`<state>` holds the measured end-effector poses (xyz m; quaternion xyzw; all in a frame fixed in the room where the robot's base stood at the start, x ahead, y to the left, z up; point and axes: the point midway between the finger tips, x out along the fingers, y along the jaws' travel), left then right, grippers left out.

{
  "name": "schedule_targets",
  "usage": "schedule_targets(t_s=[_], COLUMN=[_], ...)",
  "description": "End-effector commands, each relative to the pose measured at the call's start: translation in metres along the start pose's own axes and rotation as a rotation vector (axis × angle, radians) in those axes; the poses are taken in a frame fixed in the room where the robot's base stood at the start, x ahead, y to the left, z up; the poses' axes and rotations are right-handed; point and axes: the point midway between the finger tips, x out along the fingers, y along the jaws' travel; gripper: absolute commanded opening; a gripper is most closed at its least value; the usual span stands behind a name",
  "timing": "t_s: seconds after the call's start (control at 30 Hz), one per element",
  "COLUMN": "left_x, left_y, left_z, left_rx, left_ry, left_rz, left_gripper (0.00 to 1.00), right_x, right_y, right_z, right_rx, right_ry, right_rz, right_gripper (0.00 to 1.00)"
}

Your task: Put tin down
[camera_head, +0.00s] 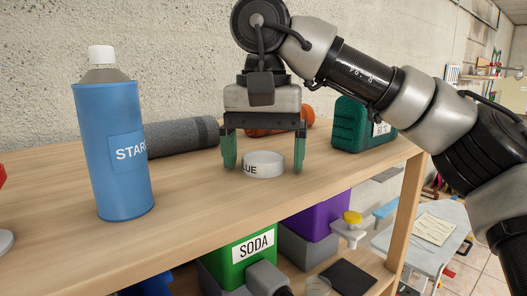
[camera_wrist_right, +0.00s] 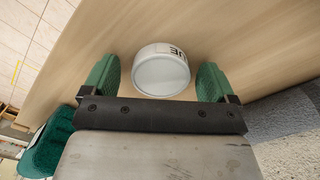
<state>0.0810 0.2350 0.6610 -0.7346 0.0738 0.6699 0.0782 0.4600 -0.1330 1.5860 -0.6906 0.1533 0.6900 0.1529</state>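A short round white tin (camera_head: 263,163) stands on the wooden shelf board (camera_head: 185,190), with dark letters ending in "LUE" on its side. It also shows in the right wrist view (camera_wrist_right: 161,72). My right gripper (camera_head: 263,170) comes down from above with its green fingers on either side of the tin. In the right wrist view the gripper (camera_wrist_right: 165,82) is open, with a gap between each finger and the tin. My left gripper is not in view.
A blue starch bottle (camera_head: 120,150) stands left on the board. Behind are a dark grey roll (camera_head: 182,136), an orange object (camera_head: 264,131) and a green container (camera_head: 360,127). Below the board are a green soda box (camera_head: 240,262) and a purple box (camera_head: 318,215). Clear board lies in front.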

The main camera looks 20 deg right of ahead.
Motion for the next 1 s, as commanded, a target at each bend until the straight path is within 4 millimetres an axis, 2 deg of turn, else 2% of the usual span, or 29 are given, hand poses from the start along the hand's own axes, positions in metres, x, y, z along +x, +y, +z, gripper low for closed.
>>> schedule_targets(t_s=[0.23,0.37,0.53,0.7,0.9,1.0], left_x=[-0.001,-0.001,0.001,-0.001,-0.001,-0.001], left_y=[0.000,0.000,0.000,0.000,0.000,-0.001], left_z=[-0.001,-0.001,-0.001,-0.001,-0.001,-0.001], left_rx=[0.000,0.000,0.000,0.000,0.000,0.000], left_ry=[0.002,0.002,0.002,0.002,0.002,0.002], left_rz=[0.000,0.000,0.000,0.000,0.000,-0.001], left_gripper=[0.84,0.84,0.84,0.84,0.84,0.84], right_x=[-0.001,-0.008,-0.032,-0.067,-0.096,-0.102], right_y=[0.000,0.000,0.000,0.000,0.000,-0.001], right_z=[0.000,0.000,0.000,0.001,0.001,0.000], right_rx=[0.000,0.002,0.003,0.005,0.006,0.002], right_ry=[0.000,0.002,0.006,0.007,0.007,-0.001], right_rz=[0.000,0.000,-0.001,-0.002,-0.001,0.007], right_gripper=[0.88,0.88,0.88,0.88,0.88,0.88])
